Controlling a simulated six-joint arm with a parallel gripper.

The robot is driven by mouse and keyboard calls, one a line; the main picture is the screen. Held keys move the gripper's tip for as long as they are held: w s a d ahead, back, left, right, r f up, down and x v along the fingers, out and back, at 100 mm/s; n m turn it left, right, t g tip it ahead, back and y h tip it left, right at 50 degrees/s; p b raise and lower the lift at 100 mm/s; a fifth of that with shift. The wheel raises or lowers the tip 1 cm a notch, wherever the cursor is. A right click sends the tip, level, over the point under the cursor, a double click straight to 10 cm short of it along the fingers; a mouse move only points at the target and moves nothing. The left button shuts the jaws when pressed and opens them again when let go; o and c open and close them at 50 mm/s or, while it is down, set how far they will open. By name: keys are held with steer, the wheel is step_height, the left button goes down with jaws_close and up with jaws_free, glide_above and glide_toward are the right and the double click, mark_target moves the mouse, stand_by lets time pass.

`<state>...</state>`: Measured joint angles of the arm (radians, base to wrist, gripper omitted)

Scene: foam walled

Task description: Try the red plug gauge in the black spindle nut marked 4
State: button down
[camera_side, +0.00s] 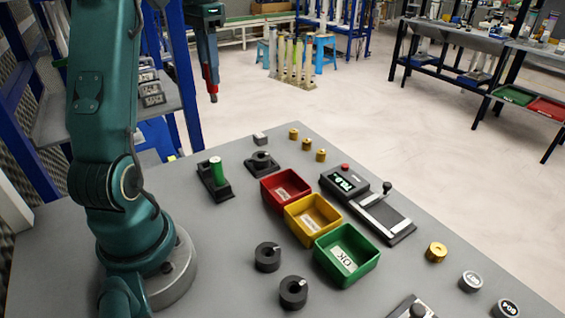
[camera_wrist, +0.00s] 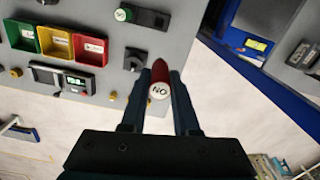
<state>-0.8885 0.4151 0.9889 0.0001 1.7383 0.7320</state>
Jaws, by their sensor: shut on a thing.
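The red plug gauge (camera_side: 212,84) is held in my gripper (camera_side: 210,72), high up in the side view, beyond the far left edge of the bench. In the wrist view the red gauge (camera_wrist: 160,74) sits between the two fingers, its end face marked "NO". Black spindle nuts lie on the bench: one at the back (camera_side: 262,161), which also shows in the wrist view (camera_wrist: 135,60), and two at the front, a left one (camera_side: 267,257) and a right one (camera_side: 293,292). Their small white marks are too small to read surely. The gauge is apart from all nuts.
A green gauge (camera_side: 216,171) stands in a black holder (camera_side: 220,193). Red (camera_side: 265,194), yellow (camera_side: 291,218) and green (camera_side: 320,254) bins run across the middle. A display unit (camera_side: 345,180) with a slide stands right of them. Brass and silver cylinders lie about.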

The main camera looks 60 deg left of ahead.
steer(key=w+d+f+m, duration=0.4)
steer(key=w+d+f, duration=0.1)
steer(key=w+f, duration=0.1)
steer(key=shift+w+d+f, duration=0.25)
steer(key=shift+w+d, duration=0.1)
steer(key=shift+w, duration=0.4)
steer(key=shift+f, duration=0.15)
steer(key=shift+f, duration=2.75)
steer(key=shift+f, duration=1.4)
step_height(320, 180, up, 7)
steer(key=shift+f, duration=0.2)
stand_by(0.8)
